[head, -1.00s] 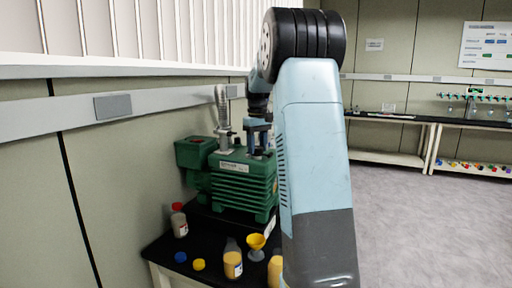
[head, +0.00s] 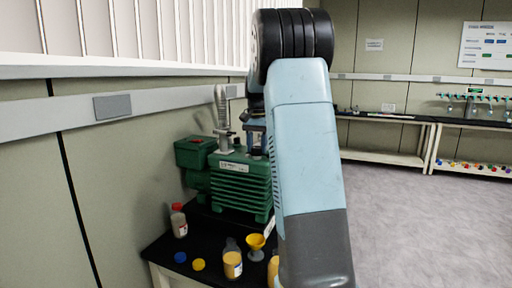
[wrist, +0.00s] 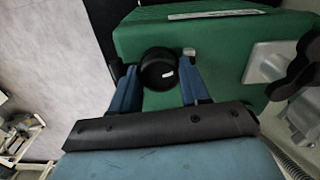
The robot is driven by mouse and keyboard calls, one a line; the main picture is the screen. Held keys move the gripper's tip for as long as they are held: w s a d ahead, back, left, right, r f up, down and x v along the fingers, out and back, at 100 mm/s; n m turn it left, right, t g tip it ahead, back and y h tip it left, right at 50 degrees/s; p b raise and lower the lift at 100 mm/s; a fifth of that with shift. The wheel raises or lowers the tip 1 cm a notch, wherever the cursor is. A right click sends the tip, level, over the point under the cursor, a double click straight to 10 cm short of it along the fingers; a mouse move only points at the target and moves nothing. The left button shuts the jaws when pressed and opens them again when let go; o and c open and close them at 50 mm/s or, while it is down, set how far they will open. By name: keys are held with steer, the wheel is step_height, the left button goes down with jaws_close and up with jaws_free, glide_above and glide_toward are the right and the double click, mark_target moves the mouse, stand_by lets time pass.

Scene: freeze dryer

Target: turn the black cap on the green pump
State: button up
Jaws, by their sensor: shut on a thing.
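The green pump (head: 240,183) stands on the black bench top in the head view; its green top fills much of the wrist view (wrist: 220,38). The round black cap (wrist: 158,70) sits on the pump's top. My gripper (wrist: 158,76) has its blue fingers on either side of the cap and is shut on it. In the head view my gripper (head: 256,141) is above the right part of the pump, partly hidden by my arm, and the cap is hard to make out there.
A grey hose fitting (head: 222,120) rises from the pump beside my gripper. A red-capped bottle (head: 179,220), a yellow funnel (head: 256,243), an orange-filled bottle (head: 232,262), and blue and yellow lids (head: 198,264) lie in front. Wall at left; open floor at right.

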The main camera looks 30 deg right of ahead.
steer(key=m, duration=0.7)
steer(key=shift+f, duration=0.1)
steer(key=m, duration=0.6)
steer(key=shift+a+m, duration=0.1)
steer(key=shift+m, duration=0.3)
steer(key=m, duration=1.2)
steer(key=shift+m, duration=0.4)
steer(key=o, duration=0.8)
